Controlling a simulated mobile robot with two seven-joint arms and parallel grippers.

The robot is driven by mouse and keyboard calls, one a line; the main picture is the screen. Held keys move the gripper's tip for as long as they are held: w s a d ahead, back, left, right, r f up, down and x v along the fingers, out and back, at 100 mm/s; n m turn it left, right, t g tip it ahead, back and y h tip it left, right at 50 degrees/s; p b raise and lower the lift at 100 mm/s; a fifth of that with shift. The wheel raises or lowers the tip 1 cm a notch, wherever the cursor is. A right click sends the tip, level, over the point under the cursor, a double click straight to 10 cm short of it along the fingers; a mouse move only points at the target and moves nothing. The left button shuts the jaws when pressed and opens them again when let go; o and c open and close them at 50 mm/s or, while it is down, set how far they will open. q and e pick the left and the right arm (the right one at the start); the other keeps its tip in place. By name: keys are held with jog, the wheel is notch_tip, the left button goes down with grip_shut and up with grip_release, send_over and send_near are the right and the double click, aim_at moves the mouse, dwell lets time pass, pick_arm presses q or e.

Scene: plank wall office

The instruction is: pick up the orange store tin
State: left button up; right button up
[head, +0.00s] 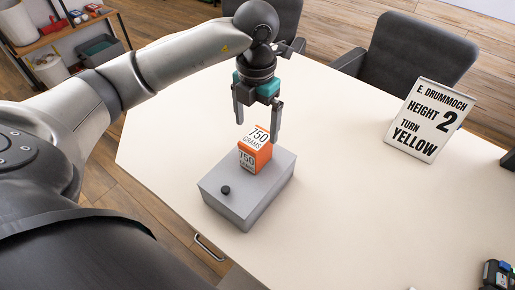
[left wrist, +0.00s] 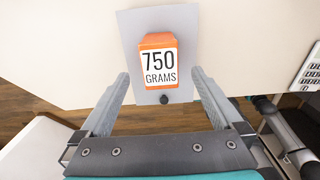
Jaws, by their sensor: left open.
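The orange store tin (head: 262,158) is a box with white labels reading "750 GRAMS" on its top and side. It stands upright on a grey box (head: 225,208) with a black knob. In the left wrist view the tin (left wrist: 158,40) shows from above, near the top middle. My left gripper (head: 258,130) is open and empty, pointing down just above and behind the tin. In the left wrist view its two fingers (left wrist: 159,74) spread to either side of the tin's near end, with no contact visible. My right gripper is not in view.
The box stands on a pale table (head: 340,215) with clear room around it. A sign (head: 431,120) reading "E. DRUMMOCH HEIGHT 2 TURN YELLOW" stands at the right. Dark chairs (head: 418,58) are behind the table. A dark device (head: 496,275) sits at the lower right.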

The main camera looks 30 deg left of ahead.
aim_at(257, 138)
pick_arm(q)
notch_tip(257, 138, down, 3)
jog(key=shift+f, duration=0.9)
notch_tip(257, 138, down, 5)
jog(key=shift+b, duration=0.7)
jog(key=shift+r, duration=0.1)
grip_shut()
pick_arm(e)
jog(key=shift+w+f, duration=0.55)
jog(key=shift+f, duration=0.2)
